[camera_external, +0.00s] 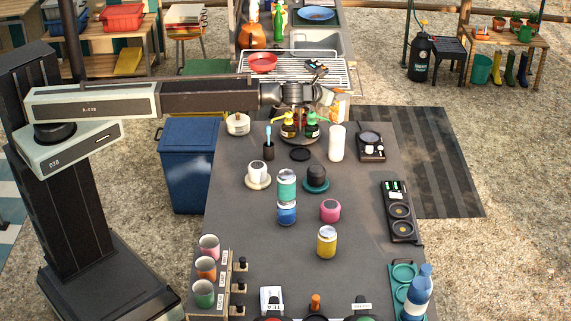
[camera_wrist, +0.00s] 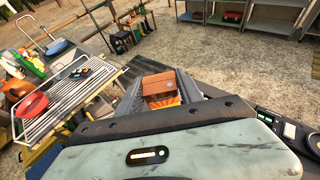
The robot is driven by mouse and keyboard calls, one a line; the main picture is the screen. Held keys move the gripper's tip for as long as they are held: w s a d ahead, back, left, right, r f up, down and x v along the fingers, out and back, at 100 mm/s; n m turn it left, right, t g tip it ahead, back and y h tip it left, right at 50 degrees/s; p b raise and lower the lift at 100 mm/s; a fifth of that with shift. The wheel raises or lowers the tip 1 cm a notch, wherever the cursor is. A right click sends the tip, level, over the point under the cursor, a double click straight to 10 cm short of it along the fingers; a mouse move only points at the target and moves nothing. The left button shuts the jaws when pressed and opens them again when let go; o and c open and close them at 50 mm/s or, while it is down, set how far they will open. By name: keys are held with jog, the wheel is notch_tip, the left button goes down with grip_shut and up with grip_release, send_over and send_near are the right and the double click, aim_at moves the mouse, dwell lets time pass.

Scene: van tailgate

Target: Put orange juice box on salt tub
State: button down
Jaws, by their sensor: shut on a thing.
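The orange juice box (camera_external: 340,108), white and orange, is held at the back right of the dark table, partly hidden by my gripper (camera_external: 318,97). In the wrist view the box (camera_wrist: 162,101) shows a brown upper part and orange front between the two fingers of my gripper (camera_wrist: 160,86), which is shut on it. A squat white tub (camera_external: 237,124) with a small knob stands at the table's back left corner, left of my gripper. It looks like the salt tub, but no label is readable. I cannot see it in the wrist view.
Yellow- and green-topped bottles (camera_external: 290,125) stand on a round tray below my gripper. A white cylinder (camera_external: 337,142) stands to their right. A white cup (camera_external: 258,173) and stacked cans (camera_external: 287,187) stand nearer. A wire rack with a red bowl (camera_external: 262,62) is behind.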

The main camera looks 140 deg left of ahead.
aim_at(339, 103)
jog(key=f+b, duration=0.4)
jog(key=shift+w+a, duration=0.25)
jog(key=shift+a, duration=0.05)
jog(key=shift+r, duration=0.25)
jog(key=shift+f, duration=0.15)
jog(key=c, duration=0.8)
grip_release()
jog(key=shift+o, duration=0.2)
jog(key=shift+r+p, duration=0.2)
jog(key=shift+p, duration=0.1)
jog(key=p+v, duration=0.4)
jog(key=v, duration=0.8)
